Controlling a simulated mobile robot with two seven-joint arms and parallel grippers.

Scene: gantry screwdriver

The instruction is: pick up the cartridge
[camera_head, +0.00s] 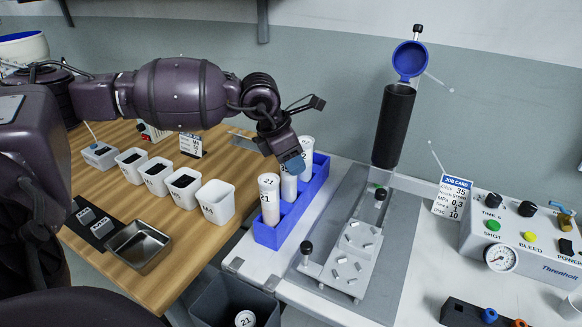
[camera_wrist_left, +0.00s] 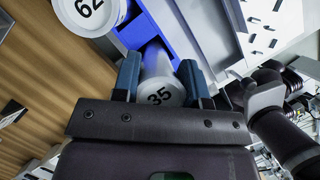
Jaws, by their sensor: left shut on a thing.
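The cartridge marked 35 (camera_wrist_left: 160,92) is white with a pale grey end, and sits between the two blue fingers of my left gripper (camera_wrist_left: 160,85). In the head view my left gripper (camera_head: 291,163) is over the blue rack (camera_head: 268,237), shut on a white cartridge (camera_head: 289,187) that stands upright there. I cannot tell whether its base is lifted off the rack. A cartridge marked 21 (camera_head: 269,200) stands at the near end of the rack, and another cartridge (camera_head: 307,150) at the far end. My right gripper is not in view.
A black cylinder with an open blue lid (camera_head: 404,62) stands behind a grey fixture (camera_head: 347,258). A job card (camera_head: 452,197) and control box (camera_head: 520,240) are at right. White bins (camera_head: 216,202) and a metal tray (camera_head: 138,246) are at left. A dark bin (camera_head: 215,300) is in front.

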